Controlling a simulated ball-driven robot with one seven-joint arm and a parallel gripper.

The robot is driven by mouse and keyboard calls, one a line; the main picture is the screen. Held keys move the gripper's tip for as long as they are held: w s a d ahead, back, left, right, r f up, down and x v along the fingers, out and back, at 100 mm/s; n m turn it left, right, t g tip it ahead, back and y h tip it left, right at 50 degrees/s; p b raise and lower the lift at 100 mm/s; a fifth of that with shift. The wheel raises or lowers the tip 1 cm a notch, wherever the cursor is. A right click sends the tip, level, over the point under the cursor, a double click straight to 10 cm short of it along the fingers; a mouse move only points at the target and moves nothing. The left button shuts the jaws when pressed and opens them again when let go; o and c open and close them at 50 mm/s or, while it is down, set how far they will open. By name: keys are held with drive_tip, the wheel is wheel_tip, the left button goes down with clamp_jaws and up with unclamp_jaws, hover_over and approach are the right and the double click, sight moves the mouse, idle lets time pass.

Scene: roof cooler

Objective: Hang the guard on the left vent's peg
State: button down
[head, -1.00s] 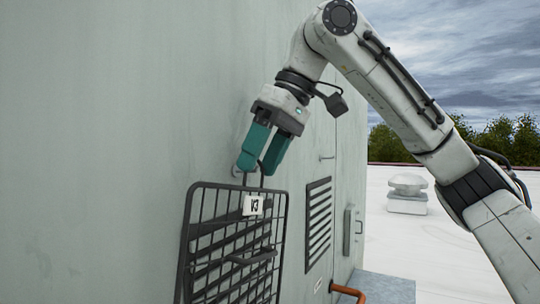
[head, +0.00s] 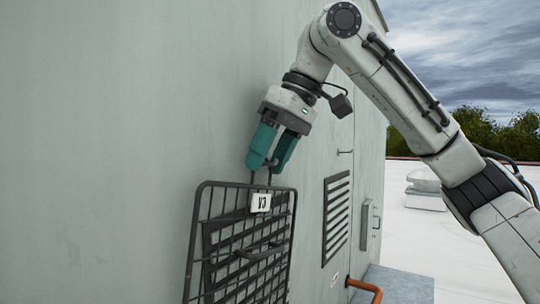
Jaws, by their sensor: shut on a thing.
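The guard (head: 196,240) is a dark wire grid with a small white tag (head: 260,202) at its top. It hangs upright in front of the wall, below my gripper (head: 269,168). My gripper has teal fingers and is shut on the guard's top hanger. The left vent (head: 225,238) shows as dark slats behind the grid. The peg is not clearly seen; the fingers and hanger cover the area above the vent. I cannot tell whether the hanger is around a peg.
The pale green wall (head: 110,150) fills the left. Another louvred vent (head: 337,216) is to the right, with a grey box (head: 366,225) beyond it. An orange pipe (head: 365,288) sticks out low. The white roof (head: 460,235) lies open at the right.

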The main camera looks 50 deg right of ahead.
drive_tip(key=shift+c, duration=1.2)
unclamp_jaws()
drive_tip(key=v, duration=1.1)
drive_tip(key=shift+b, duration=0.35)
drive_tip(key=shift+f, duration=0.15)
